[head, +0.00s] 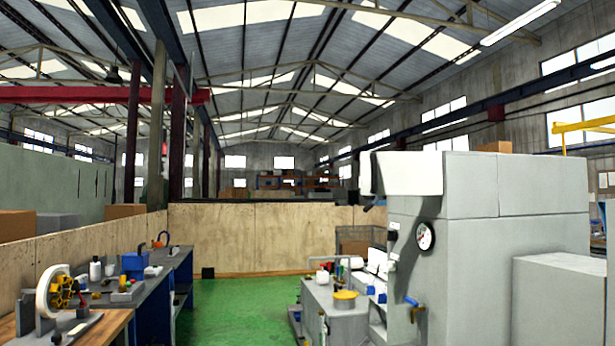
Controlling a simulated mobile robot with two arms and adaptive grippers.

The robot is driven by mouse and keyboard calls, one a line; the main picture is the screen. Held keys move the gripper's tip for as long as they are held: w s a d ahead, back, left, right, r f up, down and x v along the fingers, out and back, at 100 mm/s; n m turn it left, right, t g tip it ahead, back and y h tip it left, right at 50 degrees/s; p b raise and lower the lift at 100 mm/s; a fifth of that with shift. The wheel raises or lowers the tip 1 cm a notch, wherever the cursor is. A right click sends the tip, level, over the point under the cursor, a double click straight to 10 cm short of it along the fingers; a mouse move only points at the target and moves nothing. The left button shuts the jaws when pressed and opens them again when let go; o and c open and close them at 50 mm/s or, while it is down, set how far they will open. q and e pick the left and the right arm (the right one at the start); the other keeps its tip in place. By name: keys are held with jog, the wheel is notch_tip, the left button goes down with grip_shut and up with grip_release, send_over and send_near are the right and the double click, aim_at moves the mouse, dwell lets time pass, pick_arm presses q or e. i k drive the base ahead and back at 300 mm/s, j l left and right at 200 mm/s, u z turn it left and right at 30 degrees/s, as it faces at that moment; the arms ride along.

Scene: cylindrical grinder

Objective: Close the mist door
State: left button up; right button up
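A large grey machine cabinet (470,255) stands at the right. A white panel (408,173) sits at its upper left, in front of the taller grey block; it may be the mist door, but I cannot tell for sure. Its hinge and any gap behind it do not show clearly. A round white gauge (425,236) is on the cabinet's side, with a blue-handled valve (413,302) below it. Neither of my grippers is in view.
A workbench (100,310) with a yellow-centred wheel (60,292), a blue bin (135,262) and small items runs along the left. A lower grey unit (335,310) with a yellow round part (345,295) stands left of the cabinet. Green floor (235,310) between them is clear.

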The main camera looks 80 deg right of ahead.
aim_at(393, 172)
jog(key=z, duration=3.3)
